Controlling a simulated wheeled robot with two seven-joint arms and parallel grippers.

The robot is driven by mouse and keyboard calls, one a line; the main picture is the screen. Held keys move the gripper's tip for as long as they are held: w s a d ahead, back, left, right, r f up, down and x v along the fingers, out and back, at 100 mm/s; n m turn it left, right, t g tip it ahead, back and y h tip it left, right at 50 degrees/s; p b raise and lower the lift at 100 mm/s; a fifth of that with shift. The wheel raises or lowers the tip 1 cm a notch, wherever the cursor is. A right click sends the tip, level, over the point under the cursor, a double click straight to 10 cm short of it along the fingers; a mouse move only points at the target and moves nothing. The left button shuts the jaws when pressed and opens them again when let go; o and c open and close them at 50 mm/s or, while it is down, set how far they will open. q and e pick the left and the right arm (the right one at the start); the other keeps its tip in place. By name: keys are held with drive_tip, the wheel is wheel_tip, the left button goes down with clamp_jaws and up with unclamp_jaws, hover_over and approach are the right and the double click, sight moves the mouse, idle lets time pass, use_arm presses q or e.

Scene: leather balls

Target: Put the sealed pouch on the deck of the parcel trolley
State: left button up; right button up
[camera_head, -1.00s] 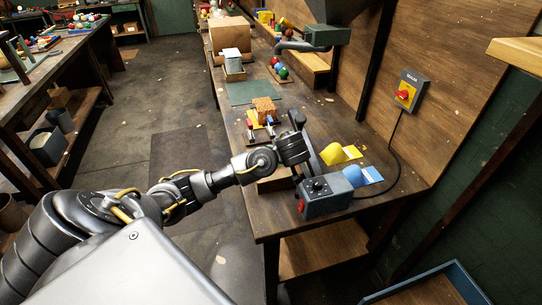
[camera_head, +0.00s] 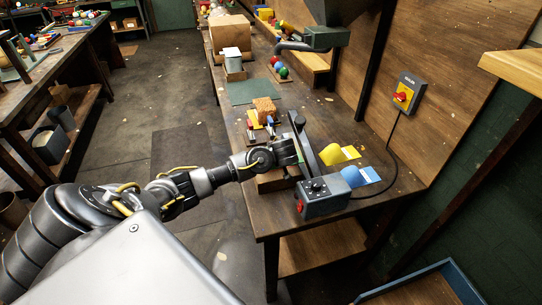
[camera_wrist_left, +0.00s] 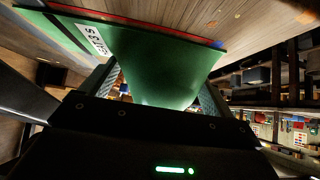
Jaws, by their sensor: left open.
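A green pouch (camera_wrist_left: 165,55) with a white printed label fills the middle of the left wrist view, between the fingers of my left gripper (camera_wrist_left: 158,92). The fingers are open on either side of it. A red strip runs along its far edge. A blue-rimmed wooden deck (camera_head: 468,282), which looks like the parcel trolley, is cut off at the bottom right. My right gripper is not in view.
A yellow pouch (camera_head: 332,155) and a blue pouch (camera_head: 354,176) lie on the bench right of the sealer bar. A cable (camera_head: 392,150) runs from the wall switch (camera_head: 407,92) to the sealer. A gap of floor separates the bench's front end from the blue-rimmed deck.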

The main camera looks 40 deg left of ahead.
use_arm(q)
drive_tip(key=c, duration=1.3)
drive_tip(key=shift+c, duration=0.2)
